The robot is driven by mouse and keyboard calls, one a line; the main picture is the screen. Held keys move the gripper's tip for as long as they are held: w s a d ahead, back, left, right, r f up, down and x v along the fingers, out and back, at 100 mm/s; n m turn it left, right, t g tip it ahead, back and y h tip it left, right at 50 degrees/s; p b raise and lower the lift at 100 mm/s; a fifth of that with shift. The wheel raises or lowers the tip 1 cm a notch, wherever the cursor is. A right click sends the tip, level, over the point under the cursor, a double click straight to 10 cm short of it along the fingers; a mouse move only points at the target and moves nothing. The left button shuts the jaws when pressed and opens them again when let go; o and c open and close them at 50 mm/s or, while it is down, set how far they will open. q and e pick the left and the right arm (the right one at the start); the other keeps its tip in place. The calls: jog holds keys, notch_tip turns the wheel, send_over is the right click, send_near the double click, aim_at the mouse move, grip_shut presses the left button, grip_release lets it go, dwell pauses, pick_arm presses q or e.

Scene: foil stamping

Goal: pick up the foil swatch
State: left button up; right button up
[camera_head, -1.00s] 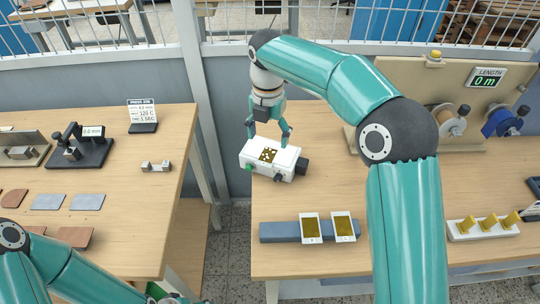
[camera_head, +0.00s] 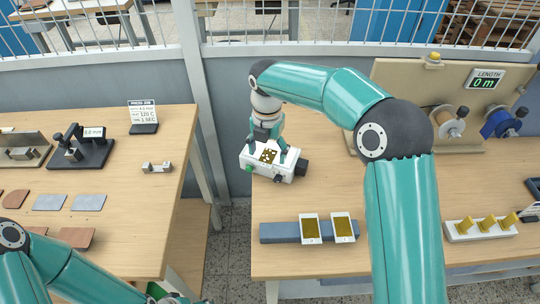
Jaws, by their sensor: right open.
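A small gold foil swatch with pale spots (camera_head: 268,156) lies on top of a white box-shaped device (camera_head: 252,163) near the left edge of the right table. My right gripper (camera_head: 267,155) points down over the device, open, with one finger on each side of the swatch. The fingertips are close to the device's top; I cannot tell whether they touch it. My left arm comes in at the lower left, and its gripper (camera_head: 166,298) is mostly cut off by the bottom edge.
Two white cards with gold patches (camera_head: 311,229) (camera_head: 343,227) lean on a blue-grey bar (camera_head: 278,232) in front. A white holder with gold pieces (camera_head: 478,231) stands at the right, a foil spool board (camera_head: 400,80) behind. A floor gap separates the left table (camera_head: 130,210).

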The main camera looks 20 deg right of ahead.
jog(key=shift+f, duration=0.2)
dwell(0.3)
jog(key=shift+s, duration=0.1)
jog(key=c, duration=0.9)
